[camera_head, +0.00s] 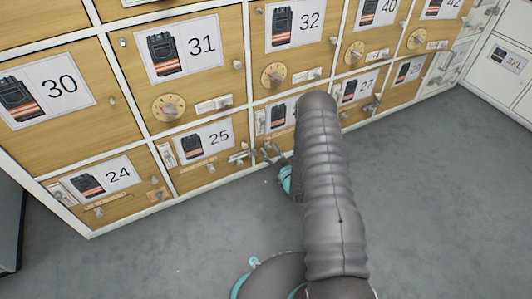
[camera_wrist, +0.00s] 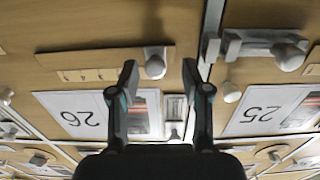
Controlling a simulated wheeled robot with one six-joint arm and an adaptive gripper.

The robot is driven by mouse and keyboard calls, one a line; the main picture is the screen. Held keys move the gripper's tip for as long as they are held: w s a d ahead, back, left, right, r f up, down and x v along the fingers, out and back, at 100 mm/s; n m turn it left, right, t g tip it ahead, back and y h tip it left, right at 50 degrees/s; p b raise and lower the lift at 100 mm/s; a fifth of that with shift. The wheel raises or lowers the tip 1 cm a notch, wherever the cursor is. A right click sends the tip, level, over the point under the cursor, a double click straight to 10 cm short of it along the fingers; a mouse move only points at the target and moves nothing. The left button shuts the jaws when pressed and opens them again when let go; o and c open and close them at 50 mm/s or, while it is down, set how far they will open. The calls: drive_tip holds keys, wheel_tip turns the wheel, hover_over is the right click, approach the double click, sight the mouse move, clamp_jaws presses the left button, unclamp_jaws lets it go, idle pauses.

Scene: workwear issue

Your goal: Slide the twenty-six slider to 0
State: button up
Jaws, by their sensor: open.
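Locker door 26 is upside down in the wrist view, with its number card (camera_wrist: 85,115). A wooden strip with small marks (camera_wrist: 105,62), apparently the slider, runs across this door. A grey knob (camera_wrist: 155,66) is at the strip's right end in that view. My gripper (camera_wrist: 160,72) is open, with the knob appearing between its fingertips; whether they touch it I cannot tell. A pale upright plate with a small knob (camera_wrist: 175,108) sits beside the card. In the head view, my arm hides much of door 26 and my gripper (camera_head: 272,158) is low before it.
Door 25's card (camera_wrist: 265,108) and a metal bolt with a knob (camera_wrist: 265,48) are close to the right finger in the wrist view. Dials (camera_head: 168,107) and knobs stick out from the doors above. The grey floor (camera_head: 440,190) is clear to the right.

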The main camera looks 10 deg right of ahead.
drive_tip(key=v, duration=1.1)
drive_tip(key=shift+s, duration=0.3)
drive_tip(key=w+r+n+g+h+p, duration=0.15)
drive_tip(key=w+r, duration=0.25)
drive_tip(key=r, duration=0.7)
drive_tip(key=w+r+g+h+p, duration=0.1)
drive_tip(key=w+r+g+p, duration=0.3)
drive_tip(key=r, duration=0.7)
wheel_tip(320, 180, up, 10)
drive_tip(key=s+h, duration=0.2)
drive_tip(key=s+a+r+m+g+p, duration=0.1)
drive_tip(key=s+a+r+g, duration=0.1)
drive_tip(key=s+r, duration=0.4)
drive_tip(key=s+a+r+m+g+p, duration=0.1)
drive_tip(key=s+r, duration=0.6)
drive_tip(key=s, duration=0.9)
drive_tip(key=s+a+r+m+g+p, duration=0.2)
drive_tip(key=s+r, duration=0.5)
drive_tip(key=s, duration=0.4)
drive_tip(key=a+g, duration=0.1)
drive_tip(key=a, duration=0.1)
drive_tip(key=shift+a+r, duration=0.15)
drive_tip(key=shift+a, duration=0.2)
drive_tip(key=shift+g+y, duration=0.25)
